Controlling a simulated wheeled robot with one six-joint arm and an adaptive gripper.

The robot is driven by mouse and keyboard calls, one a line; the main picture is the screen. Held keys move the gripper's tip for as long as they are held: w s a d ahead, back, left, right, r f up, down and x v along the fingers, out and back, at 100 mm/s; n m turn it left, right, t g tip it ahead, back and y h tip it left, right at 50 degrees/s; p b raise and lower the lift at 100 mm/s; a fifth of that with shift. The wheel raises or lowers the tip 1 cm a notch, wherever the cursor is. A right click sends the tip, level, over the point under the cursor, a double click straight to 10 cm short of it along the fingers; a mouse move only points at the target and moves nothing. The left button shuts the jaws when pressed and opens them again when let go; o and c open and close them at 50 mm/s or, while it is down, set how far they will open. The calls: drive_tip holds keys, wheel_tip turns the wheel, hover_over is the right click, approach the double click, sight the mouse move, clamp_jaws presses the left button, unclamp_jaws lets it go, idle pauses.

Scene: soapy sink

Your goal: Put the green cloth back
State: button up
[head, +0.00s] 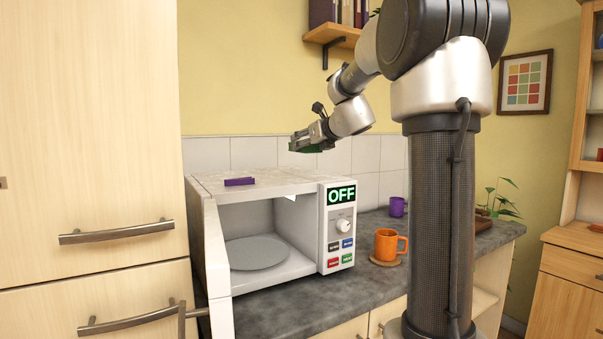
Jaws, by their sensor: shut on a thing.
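My gripper (318,137) is above the right part of the microwave (338,197), pointing left and down. It is shut on the green cloth (304,147), which shows as a small dark green piece at the fingertips. The cloth is clear of the microwave top. The gripper fingers hide part of the cloth. A purple block-like item (239,182), perhaps a folded cloth, lies on the microwave top towards the left.
The microwave door stands open at the left, its plate (256,252) bare; the display reads OFF. An orange mug (387,245) on a coaster and a purple mug (397,206) stand on the counter (290,312) to the right. A wall shelf (333,33) hangs above.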

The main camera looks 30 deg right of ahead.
sight(307, 178)
wheel_tip(307, 178, down, 8)
drive_tip(key=shift+r, duration=0.1)
drive_tip(key=shift+f, duration=0.2)
drive_tip(key=o, duration=0.9)
